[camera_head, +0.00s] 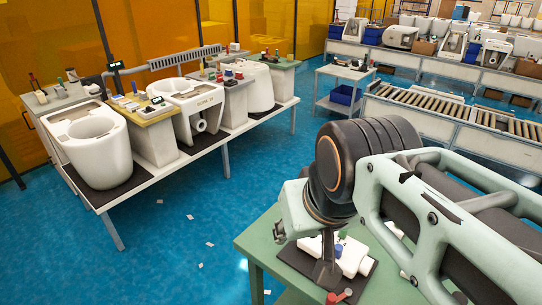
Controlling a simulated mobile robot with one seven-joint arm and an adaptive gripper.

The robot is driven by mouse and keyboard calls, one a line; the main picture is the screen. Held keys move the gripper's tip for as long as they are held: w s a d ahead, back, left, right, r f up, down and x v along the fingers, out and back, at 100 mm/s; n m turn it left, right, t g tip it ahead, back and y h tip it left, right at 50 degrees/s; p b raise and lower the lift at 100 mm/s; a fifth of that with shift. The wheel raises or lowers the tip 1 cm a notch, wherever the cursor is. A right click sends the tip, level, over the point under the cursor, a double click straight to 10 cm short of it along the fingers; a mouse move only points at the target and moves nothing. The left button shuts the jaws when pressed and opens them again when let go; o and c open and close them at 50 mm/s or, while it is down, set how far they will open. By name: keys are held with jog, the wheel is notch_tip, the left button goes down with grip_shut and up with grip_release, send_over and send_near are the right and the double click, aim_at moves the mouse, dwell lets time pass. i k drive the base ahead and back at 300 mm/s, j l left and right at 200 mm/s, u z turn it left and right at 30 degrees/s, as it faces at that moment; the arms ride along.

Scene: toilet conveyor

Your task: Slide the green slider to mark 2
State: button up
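The device lies on a dark mat (294,258). My gripper (326,280) points down over the device, just left of the green part, and covers some of it. Whether its fingers are open or touch anything cannot be made out.
A red-knobbed part (338,297) sits in front of my gripper on the green table (262,247). A long bench (140,183) with toilets and small devices stands at left. A roller conveyor (440,104) and a small cart (323,103) stand behind. Blue floor between is mostly clear, with paper scraps.

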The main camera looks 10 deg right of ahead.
aim_at(342, 235)
jog(key=z, duration=0.7)
jog(key=k+l, duration=0.1)
jog(key=k, duration=0.3)
jog(key=i+j+z, duration=0.2)
jog(key=i+l, duration=0.1)
jog(key=l, duration=0.15)
